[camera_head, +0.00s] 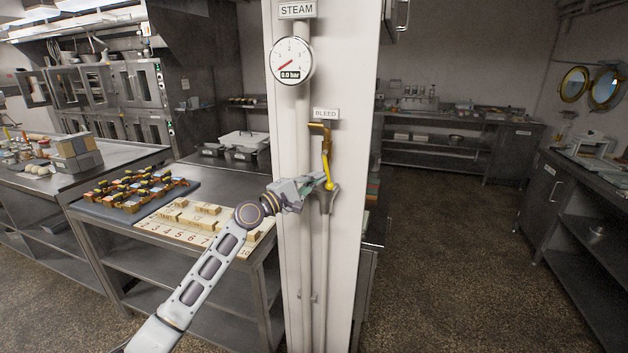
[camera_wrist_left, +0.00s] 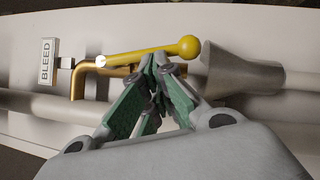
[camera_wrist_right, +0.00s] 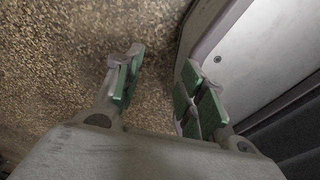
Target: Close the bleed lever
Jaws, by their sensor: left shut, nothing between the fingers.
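The yellow bleed lever (camera_head: 325,165) hangs down from a brass pipe (camera_head: 318,130) under the BLEED label (camera_head: 326,114), its ball knob at the lower end. In the left wrist view the lever (camera_wrist_left: 140,57) lies just beyond my fingertips, with its knob (camera_wrist_left: 189,47) over the mouth of a grey funnel (camera_wrist_left: 240,70). My left gripper (camera_head: 322,182) is shut and empty beside the lower lever; whether it touches the lever, I cannot tell. My right gripper (camera_wrist_right: 160,82) is open and empty in the right wrist view, above the speckled floor.
A white column (camera_head: 350,250) carries the pipes and a STEAM gauge (camera_head: 292,61) reading 0.0 bar. To the left stands a metal table with a numbered board (camera_head: 160,228) and a dark tray (camera_head: 95,212) of small items. The floor (camera_head: 450,250) right of the column is clear.

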